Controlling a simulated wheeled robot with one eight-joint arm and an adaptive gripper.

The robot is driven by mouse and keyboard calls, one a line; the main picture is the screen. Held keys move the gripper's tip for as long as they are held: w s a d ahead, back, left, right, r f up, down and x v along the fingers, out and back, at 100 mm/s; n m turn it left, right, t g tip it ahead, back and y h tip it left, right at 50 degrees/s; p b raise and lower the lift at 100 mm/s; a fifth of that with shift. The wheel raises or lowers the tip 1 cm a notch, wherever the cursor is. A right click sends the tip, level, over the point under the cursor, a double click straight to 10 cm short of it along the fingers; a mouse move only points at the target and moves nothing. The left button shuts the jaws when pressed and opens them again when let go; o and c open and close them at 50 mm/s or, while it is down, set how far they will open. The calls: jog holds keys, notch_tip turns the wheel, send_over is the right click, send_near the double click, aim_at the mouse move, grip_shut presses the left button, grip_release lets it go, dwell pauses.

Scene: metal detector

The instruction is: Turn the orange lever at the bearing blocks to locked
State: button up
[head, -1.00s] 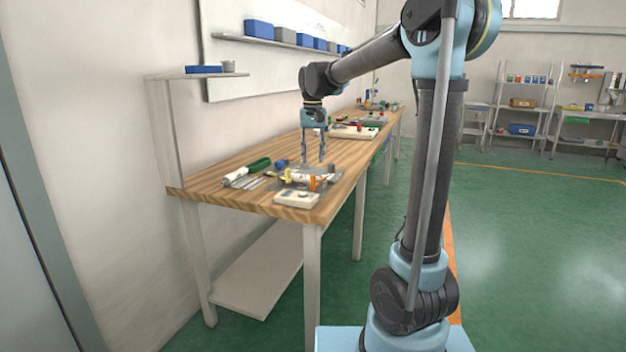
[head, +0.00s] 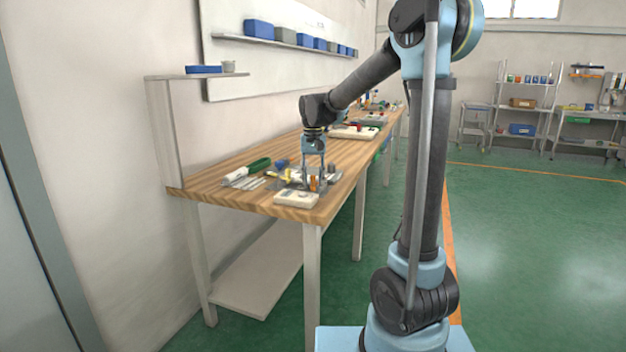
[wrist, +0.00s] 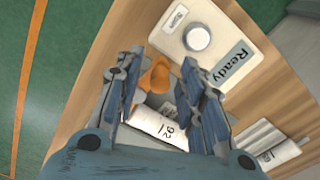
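The orange lever (wrist: 158,75) shows in the wrist view between the two fingers of my gripper (wrist: 160,72). The fingers stand apart on either side of it, and I see no clear contact. In the head view my gripper (head: 314,184) is low over the near end of the bench, with the orange lever (head: 314,185) partly hidden by the fingers. A white labelled cylinder (wrist: 160,127) lies just below the lever in the wrist view, between the fingers. The bearing blocks are mostly hidden by the fingers. I cannot tell the lever's lock state.
A pale box (wrist: 210,45) with a round button and a "Ready" display is beside the lever; it also shows near the bench's front edge (head: 296,199). Another white labelled part (wrist: 268,150) lies at lower right. A green-and-white tool (head: 245,172) lies left on the wooden bench (head: 205,190).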

grip_shut()
jog(key=shift+s+d+n, duration=0.1)
jog(key=shift+d+n, duration=0.1)
jog(key=shift+n, duration=0.3)
jog(key=shift+o, duration=0.8)
grip_release()
jog(key=shift+r, duration=0.1)
notch_tip(320, 180, up, 12)
